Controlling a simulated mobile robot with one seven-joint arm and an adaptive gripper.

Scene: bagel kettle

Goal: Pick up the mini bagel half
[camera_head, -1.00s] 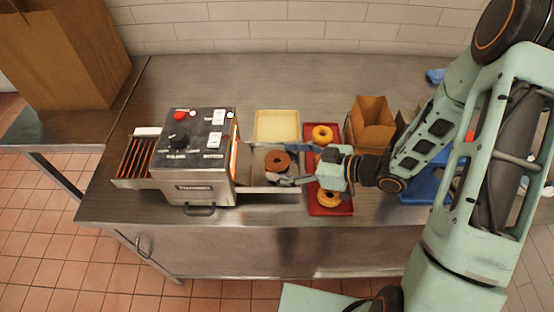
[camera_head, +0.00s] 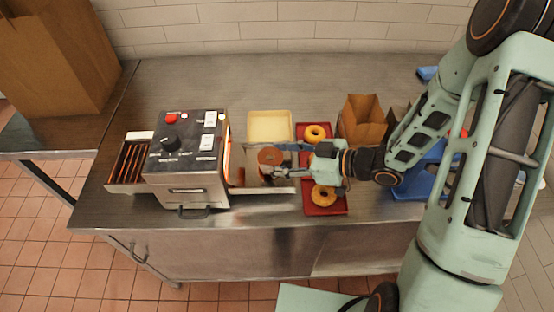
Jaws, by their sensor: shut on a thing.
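A brown mini bagel half (camera_head: 269,156) is at the metal outlet tray on the toaster's right side. My gripper (camera_head: 278,162) reaches in from the right and is shut on the bagel half, its fingers partly covering the bagel's lower right side. Whether the bagel half touches the tray cannot be told from this view.
The toaster (camera_head: 188,150) stands left of the bagel half. A cream tray (camera_head: 269,126) lies behind. An open paper bag (camera_head: 362,118) stands to the right.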

